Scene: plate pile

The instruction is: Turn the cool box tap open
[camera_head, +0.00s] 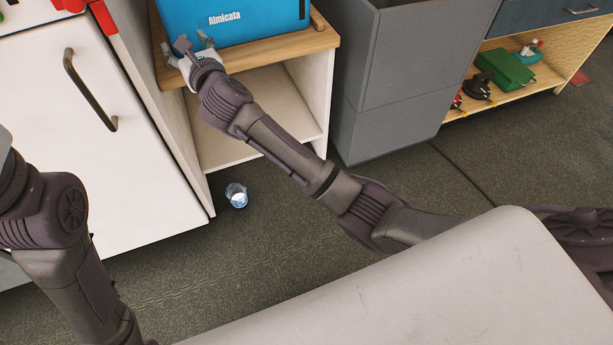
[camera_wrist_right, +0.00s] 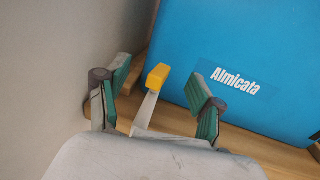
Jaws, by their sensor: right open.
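The blue cool box (camera_head: 235,18), lettered "Almicata", stands on a wooden-topped shelf unit at the top of the head view. It also fills the right of the right wrist view (camera_wrist_right: 245,45). A yellow block on a pale stem (camera_wrist_right: 157,77), which looks like the tap's lever, shows in front of the box's left part. My right gripper (camera_head: 193,44) is at the box's front left. In the wrist view its green-padded fingers (camera_wrist_right: 161,88) are apart, with the yellow lever between them in the picture; I see no contact. My left arm shows at the left edge, its gripper out of frame.
A white cabinet (camera_head: 110,150) with a dark handle stands left of the wooden top (camera_head: 285,45). A grey bin (camera_head: 400,90) stands to the right. A small clear cup-like item (camera_head: 236,195) lies on the floor. A pale wall-like surface (camera_wrist_right: 60,70) closes the wrist view's left.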

